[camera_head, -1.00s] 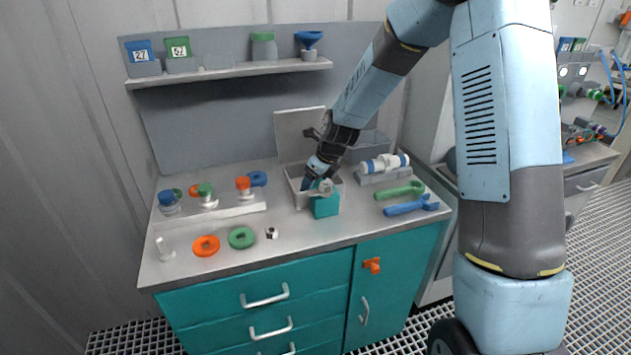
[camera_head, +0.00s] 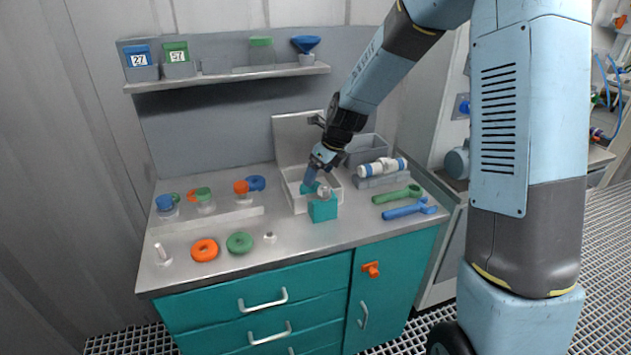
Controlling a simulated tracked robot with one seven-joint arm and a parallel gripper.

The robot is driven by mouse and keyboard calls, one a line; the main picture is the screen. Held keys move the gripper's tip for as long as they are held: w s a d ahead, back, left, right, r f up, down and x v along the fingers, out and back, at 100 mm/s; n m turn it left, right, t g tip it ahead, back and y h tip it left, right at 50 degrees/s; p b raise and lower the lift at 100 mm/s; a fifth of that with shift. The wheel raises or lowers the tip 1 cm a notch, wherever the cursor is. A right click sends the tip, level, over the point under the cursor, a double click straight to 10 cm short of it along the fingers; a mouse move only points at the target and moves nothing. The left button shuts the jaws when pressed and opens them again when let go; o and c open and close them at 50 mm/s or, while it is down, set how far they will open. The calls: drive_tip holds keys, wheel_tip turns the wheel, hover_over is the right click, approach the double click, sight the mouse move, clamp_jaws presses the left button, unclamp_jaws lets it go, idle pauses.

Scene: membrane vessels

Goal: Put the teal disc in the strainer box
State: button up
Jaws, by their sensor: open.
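The white open-topped box (camera_head: 297,204), which I take as the strainer box, stands at the back middle of the bench with a grey plate upright behind it. A small teal piece (camera_head: 308,189), apparently the teal disc, shows inside the box, right under my gripper. My gripper (camera_head: 310,181) points down into the box and is open; its fingertips are small and partly hidden, so I cannot tell whether they touch the disc. A teal block (camera_head: 323,210) with a pale fitting on top stands against the box's front right corner and hides part of it.
Right of the box are a white-and-blue cylinder (camera_head: 378,167) on a cradle, a grey bin (camera_head: 367,150), and green (camera_head: 398,194) and blue (camera_head: 407,209) tools. Orange (camera_head: 204,250) and green (camera_head: 239,243) rings lie front left.

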drive_tip(key=v, duration=0.6)
drive_tip(key=s+d+r+n+t+h, duration=0.1)
drive_tip(key=s+d+r+n, duration=0.4)
drive_tip(key=s+n, duration=0.3)
drive_tip(key=s+d+r+n+h, duration=0.1)
drive_tip(key=s+d+r+n, duration=0.4)
drive_tip(key=s+n, duration=0.4)
drive_tip(key=s+d+r+n+t+h, duration=0.1)
drive_tip(key=s+d+r+n, duration=0.5)
drive_tip(key=s+n, duration=0.3)
drive_tip(key=s, duration=0.4)
drive_tip(key=shift+s+d+t+h, duration=0.3)
drive_tip(key=shift+s+d, duration=0.05)
drive_tip(key=shift+d, duration=0.05)
